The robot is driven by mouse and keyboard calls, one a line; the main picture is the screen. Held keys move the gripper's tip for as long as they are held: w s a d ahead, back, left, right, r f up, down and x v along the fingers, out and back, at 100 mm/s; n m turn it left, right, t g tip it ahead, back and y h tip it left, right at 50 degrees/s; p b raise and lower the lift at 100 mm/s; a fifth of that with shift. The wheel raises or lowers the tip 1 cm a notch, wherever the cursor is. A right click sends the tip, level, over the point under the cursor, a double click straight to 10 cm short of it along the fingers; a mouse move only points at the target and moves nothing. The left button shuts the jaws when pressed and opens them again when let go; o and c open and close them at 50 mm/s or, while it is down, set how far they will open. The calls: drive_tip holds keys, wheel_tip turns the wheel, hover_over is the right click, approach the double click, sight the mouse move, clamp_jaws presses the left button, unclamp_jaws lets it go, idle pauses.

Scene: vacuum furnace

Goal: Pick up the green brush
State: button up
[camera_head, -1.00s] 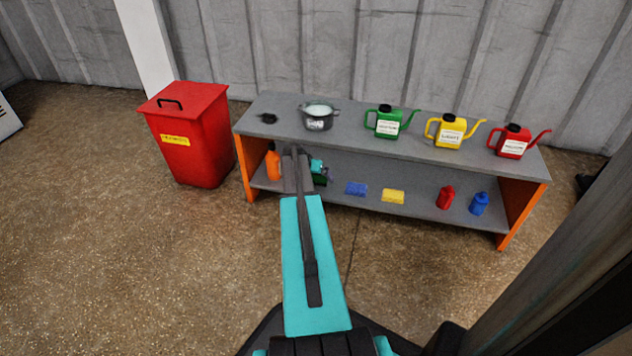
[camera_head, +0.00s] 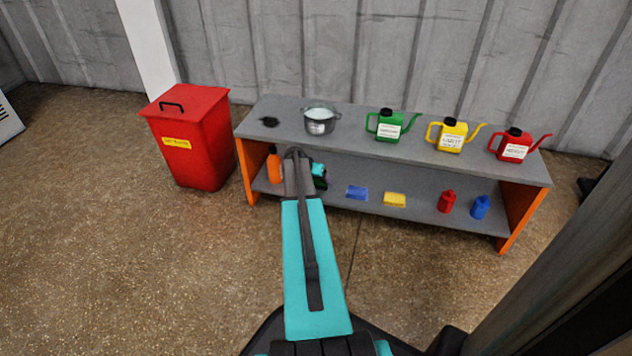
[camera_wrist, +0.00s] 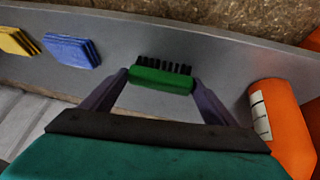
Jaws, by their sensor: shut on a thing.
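The green brush (camera_wrist: 160,78) has a green block body and dark bristles that point toward the top of the wrist view. My gripper (camera_wrist: 161,82) is shut on it, with one finger at each end of the block. The brush is over the lower shelf (camera_wrist: 215,50); I cannot tell whether it still touches the shelf. In the head view my arm hides most of the gripper (camera_head: 319,178), and a bit of dark green shows beside it at the lower shelf.
An orange bottle (camera_wrist: 280,125) stands close beside the gripper. Blue sponges (camera_wrist: 72,50) and yellow sponges (camera_wrist: 18,41) lie on the other side. The upper shelf (camera_head: 350,118) overhangs, carrying a pot (camera_head: 320,122) and several cans. A red bin (camera_head: 190,140) stands left.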

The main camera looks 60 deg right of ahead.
drive_tip(key=shift+r+p, duration=0.85)
drive_tip(key=shift+r, duration=0.4)
drive_tip(key=shift+s+a+r+p, duration=0.2)
drive_tip(key=shift+s+r+p, duration=0.1)
drive_tip(key=shift+r+p, duration=0.25)
drive_tip(key=s+a+r+p, duration=0.1)
drive_tip(key=s+a+p, duration=0.3)
drive_tip(key=s, duration=0.9)
drive_tip(key=shift+s+a+p, duration=0.3)
drive_tip(key=shift+a+p, duration=0.1)
drive_tip(key=shift+a, duration=1.05)
drive_tip(key=shift+r, duration=0.15)
